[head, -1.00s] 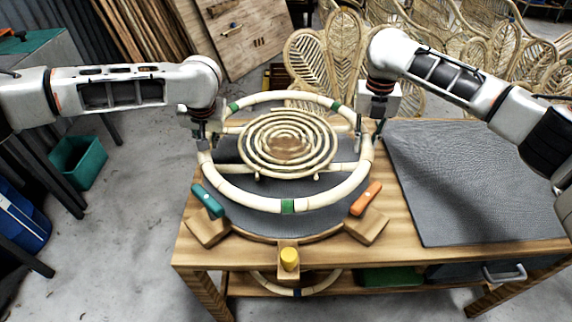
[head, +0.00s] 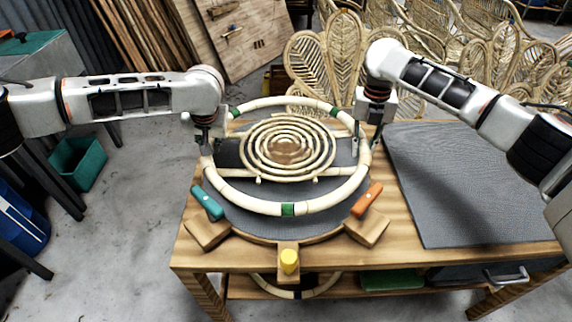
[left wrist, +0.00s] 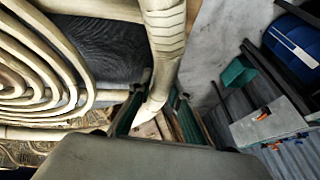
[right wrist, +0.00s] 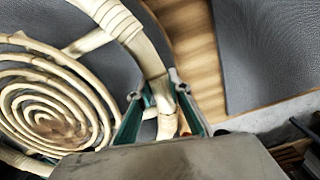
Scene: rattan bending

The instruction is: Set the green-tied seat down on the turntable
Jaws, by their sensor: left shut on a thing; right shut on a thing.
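The green-tied seat is a pale rattan ring (head: 250,207) with green ties and a spiral centre (head: 290,147). It is over the dark round turntable (head: 262,222) on the wooden bench. Whether it touches the turntable cannot be told. My left gripper (head: 206,148) is shut on the ring's left side, and the ring also shows in the left wrist view (left wrist: 165,45). My right gripper (head: 366,140) is shut on the ring's right side, shown between the fingers in the right wrist view (right wrist: 166,110). The turntable's far part is hidden by the seat.
Around the turntable's front are a teal-handled clamp (head: 207,201), an orange-handled clamp (head: 367,198) and a yellow knob (head: 289,260) on wooden blocks. A grey mat (head: 470,190) covers the bench's right. Rattan chair backs (head: 330,60) stand behind.

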